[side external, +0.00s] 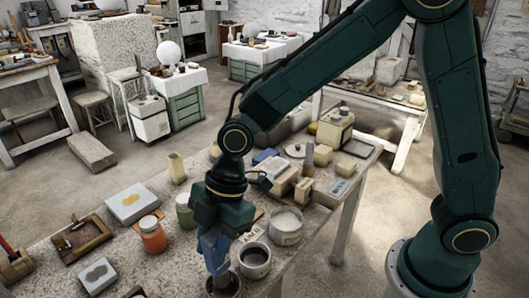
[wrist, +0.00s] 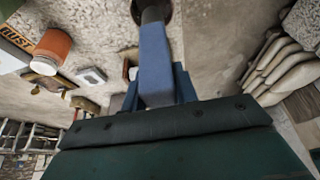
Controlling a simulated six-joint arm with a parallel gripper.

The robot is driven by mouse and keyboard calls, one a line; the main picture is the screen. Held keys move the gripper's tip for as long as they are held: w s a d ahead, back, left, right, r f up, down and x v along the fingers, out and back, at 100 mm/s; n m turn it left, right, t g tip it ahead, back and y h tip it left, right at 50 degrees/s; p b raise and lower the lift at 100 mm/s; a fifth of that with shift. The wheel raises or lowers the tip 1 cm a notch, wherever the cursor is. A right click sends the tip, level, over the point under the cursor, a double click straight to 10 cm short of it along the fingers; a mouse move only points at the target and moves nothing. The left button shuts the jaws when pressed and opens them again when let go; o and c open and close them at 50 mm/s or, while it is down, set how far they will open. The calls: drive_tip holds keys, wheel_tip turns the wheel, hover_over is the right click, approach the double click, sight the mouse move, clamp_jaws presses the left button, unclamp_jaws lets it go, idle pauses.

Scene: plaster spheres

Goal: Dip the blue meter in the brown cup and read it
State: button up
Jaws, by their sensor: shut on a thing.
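My gripper (side external: 211,236) points down at the front of the table and is shut on the blue meter (side external: 216,257). In the wrist view the blue meter (wrist: 155,62) sticks straight out from between the fingers, with a dark grey lower end. The brown cup (side external: 237,287) stands at the bottom edge of the side view, directly below the gripper. The meter's lower end overlaps the cup's mouth in both views; the cup also shows at the top of the wrist view (wrist: 136,12). The cup's inside is mostly hidden. I cannot tell how deep the tip is, and no reading is visible.
A pale cup with dark contents (side external: 254,262) stands just right of the brown cup, with a white tub (side external: 286,226) behind it. An orange jar (side external: 152,236) and a green jar (side external: 185,211) stand to the left. A wooden tray (side external: 82,240) lies farther left.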

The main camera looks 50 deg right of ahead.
drive_tip(key=shift+f, duration=3.2)
drive_tip(key=shift+r, duration=0.1)
drive_tip(key=shift+r, duration=3.45)
